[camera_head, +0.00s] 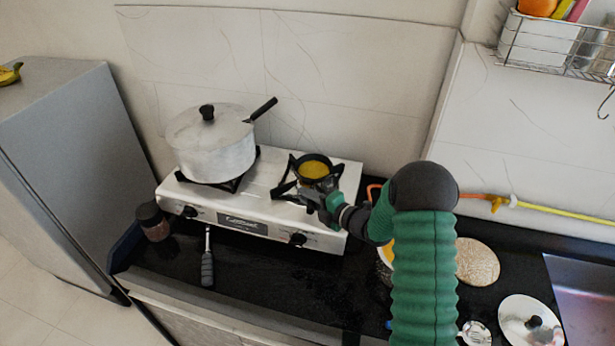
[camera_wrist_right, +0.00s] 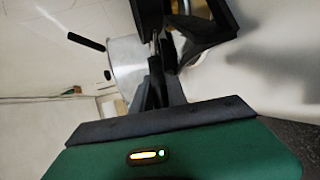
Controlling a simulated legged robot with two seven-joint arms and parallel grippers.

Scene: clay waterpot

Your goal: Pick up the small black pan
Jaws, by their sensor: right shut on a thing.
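The small black pan (camera_head: 314,157) holds something yellow and is over the right burner of the white gas stove (camera_head: 262,210). I cannot tell whether it touches the burner's black grate (camera_head: 282,190). My right gripper (camera_head: 322,197) reaches in from the right and is shut on the pan at its near side. In the right wrist view the gripper's fingers (camera_wrist_right: 156,75) close around a dark part, and the dark pan (camera_wrist_right: 147,14) is cut off by the top edge. My left gripper is in neither view.
A large lidded white pot (camera_head: 212,148) stands on the left burner, its black handle pointing toward the right burner. A dark jar (camera_head: 152,222) and a black-handled utensil (camera_head: 207,262) are on the counter in front. A round brown board (camera_head: 477,262) and a lid (camera_head: 530,322) lie right of my arm.

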